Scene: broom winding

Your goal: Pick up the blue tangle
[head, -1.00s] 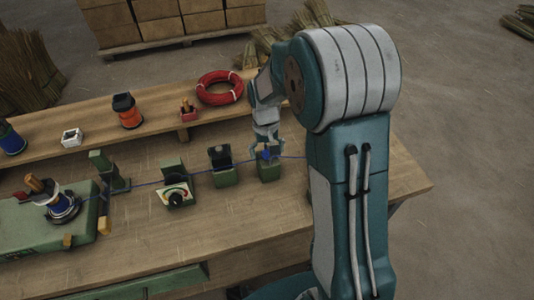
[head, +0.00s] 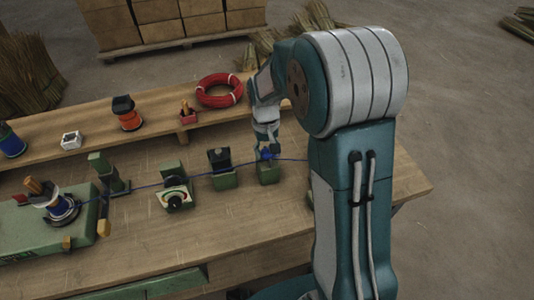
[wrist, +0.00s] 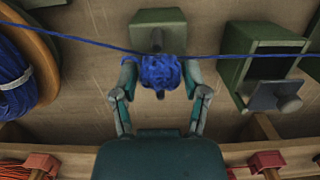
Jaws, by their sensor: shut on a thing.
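The blue tangle (head: 267,154) is a small knotted lump of blue strand at the right-hand green block (head: 269,174) on the bench. In the wrist view the tangle (wrist: 160,72) sits between the two fingertips of my gripper (wrist: 160,86), with a finger against each side. My gripper (head: 266,152) is shut on it from above in the head view. The blue strand (head: 205,173) runs left from the tangle past the other green fixtures to the blue spool (head: 62,208), and also right toward my arm. My arm hides its right end.
Other green fixtures stand left of the tangle: one with a dial (head: 174,194), one with a dark top (head: 221,168) and a post (head: 108,172). A raised shelf (head: 85,115) behind holds a red coil (head: 219,90) and an orange spool (head: 127,113).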

